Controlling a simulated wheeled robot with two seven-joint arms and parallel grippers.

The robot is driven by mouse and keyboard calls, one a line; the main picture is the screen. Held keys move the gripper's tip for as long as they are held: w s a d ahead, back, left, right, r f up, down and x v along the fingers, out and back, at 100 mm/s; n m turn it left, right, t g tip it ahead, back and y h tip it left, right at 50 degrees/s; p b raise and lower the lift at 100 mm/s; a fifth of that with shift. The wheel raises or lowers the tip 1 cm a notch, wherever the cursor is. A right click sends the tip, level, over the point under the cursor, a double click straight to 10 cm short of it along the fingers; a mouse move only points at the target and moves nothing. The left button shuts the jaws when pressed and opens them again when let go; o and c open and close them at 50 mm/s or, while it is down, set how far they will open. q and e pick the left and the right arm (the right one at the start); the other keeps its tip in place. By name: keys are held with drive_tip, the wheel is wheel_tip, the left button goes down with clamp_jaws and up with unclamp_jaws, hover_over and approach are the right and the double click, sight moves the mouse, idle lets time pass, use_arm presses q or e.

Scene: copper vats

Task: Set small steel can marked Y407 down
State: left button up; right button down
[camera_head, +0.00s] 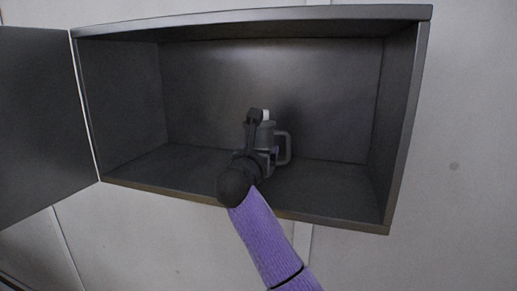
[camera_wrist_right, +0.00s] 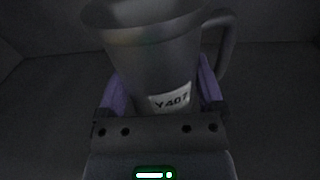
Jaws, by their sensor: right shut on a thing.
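The small steel can marked Y407 (camera_wrist_right: 150,55) fills the upper middle of the right wrist view, with its label facing the camera and its handle at the right. In the head view the can (camera_head: 282,160) shows partly behind my right gripper (camera_head: 262,155), its handle to the right. My right gripper is shut on the can, with purple fingers on both sides of it in the wrist view. The can looks upright inside the cabinet (camera_head: 290,70), above or on its floor; I cannot tell whether it touches. My left gripper is not in view.
The dark cabinet is open at the front, its door (camera_head: 35,120) swung out to the left. Side walls, top and a front bottom edge bound the space. The cabinet floor (camera_head: 335,190) is clear to the left and right of the can.

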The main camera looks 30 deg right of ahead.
unclamp_jaws()
drive_tip(key=shift+f, duration=0.15)
drive_tip(key=shift+s+a+r, duration=0.1)
drive_tip(key=shift+a+r, duration=0.05)
drive_tip(key=shift+r, duration=0.05)
drive_tip(key=b+v, duration=0.4)
drive_tip(key=v, duration=0.6)
drive_tip(key=shift+s+a+f, duration=0.1)
drive_tip(key=shift+s+a, duration=0.15)
drive_tip(key=shift+a, duration=0.05)
drive_tip(key=shift+s+a, duration=0.3)
drive_tip(key=shift+s, duration=0.1)
